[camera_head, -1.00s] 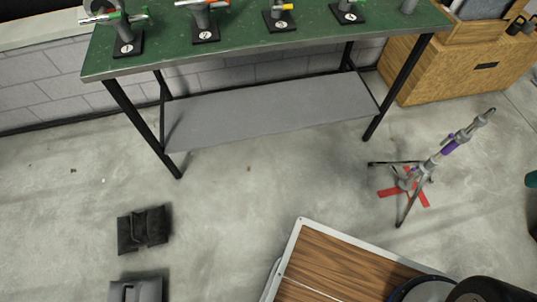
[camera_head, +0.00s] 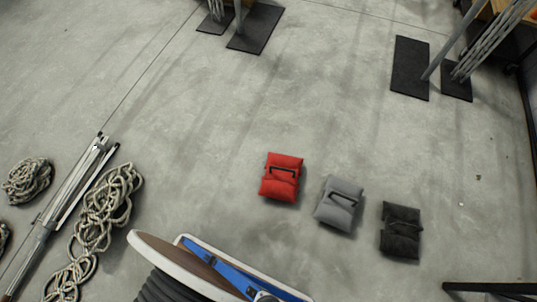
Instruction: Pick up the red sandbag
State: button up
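The red sandbag (camera_head: 281,177) lies on the concrete floor near the middle of the head view. It has a black handle strap across its top and is fully visible, with nothing on it. A grey sandbag (camera_head: 339,203) lies to its right, a little nearer, with a small gap between them. A black sandbag (camera_head: 401,231) lies further right and nearer still. My gripper does not show in this view. No gripper is touching the red sandbag.
Coiled ropes (camera_head: 104,212) and a folded metal stand (camera_head: 62,215) lie on the left. Black base plates with poles (camera_head: 411,68) stand at the back right, and more black plates (camera_head: 256,28) at the back. The floor beyond the red sandbag is clear.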

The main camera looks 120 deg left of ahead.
aim_at(280, 180)
jog(key=u, duration=0.05)
jog(key=k, duration=0.55)
jog(key=u, duration=3.1)
jog(key=i, duration=0.5)
